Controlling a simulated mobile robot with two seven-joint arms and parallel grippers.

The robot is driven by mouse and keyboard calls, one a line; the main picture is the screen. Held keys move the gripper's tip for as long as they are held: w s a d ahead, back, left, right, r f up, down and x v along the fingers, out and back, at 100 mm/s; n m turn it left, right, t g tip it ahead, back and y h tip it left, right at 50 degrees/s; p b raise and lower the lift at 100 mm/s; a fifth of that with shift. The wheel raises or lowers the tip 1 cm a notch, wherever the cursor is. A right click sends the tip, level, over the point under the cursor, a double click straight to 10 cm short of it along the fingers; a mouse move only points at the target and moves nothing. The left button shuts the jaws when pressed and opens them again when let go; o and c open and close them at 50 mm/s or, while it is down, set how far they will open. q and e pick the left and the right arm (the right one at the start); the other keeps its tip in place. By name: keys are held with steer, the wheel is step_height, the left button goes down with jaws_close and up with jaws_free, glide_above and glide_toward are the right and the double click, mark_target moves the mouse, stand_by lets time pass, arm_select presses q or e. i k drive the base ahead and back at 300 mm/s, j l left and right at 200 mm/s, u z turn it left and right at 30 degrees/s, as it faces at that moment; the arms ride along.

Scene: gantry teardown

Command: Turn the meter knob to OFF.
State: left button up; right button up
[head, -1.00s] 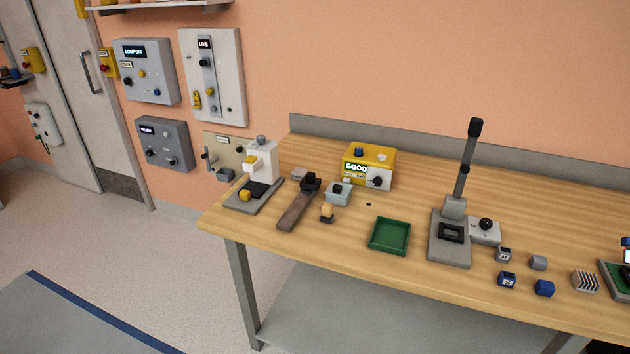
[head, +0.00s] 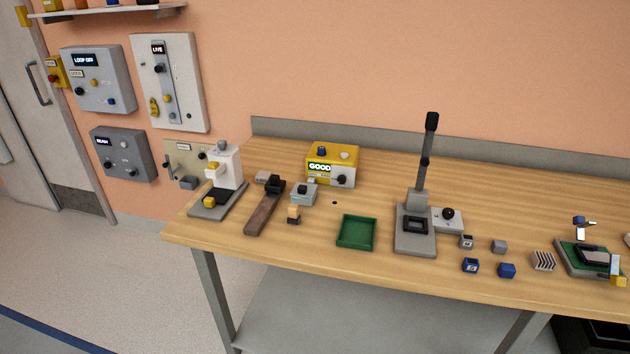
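A yellow meter box (head: 333,164) stands on the wooden bench near its back edge. Its lit display (head: 320,168) reads GOOD. A black knob (head: 341,180) sits low on the right of its front face; its pointer is too small to read. A blue knob and a light knob sit on its top. Neither of my grippers is in view.
A tall lever press (head: 415,225) stands right of centre. Several small cubes lie front right. Control panels hang on the wall.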

mark_target(341, 179)
steer(key=j+z, duration=0.1)
steer(key=z, duration=0.4)
steer(key=i+j+z, duration=0.1)
steer(key=z, duration=0.4)
steer(key=j+z, duration=0.25)
steer(key=z, duration=0.25)
steer(key=j+z, duration=0.3)
steer(key=j, duration=0.2)
steer(key=k+j+z, duration=0.15)
steer(key=j+z, duration=0.15)
steer(key=j, duration=0.2)
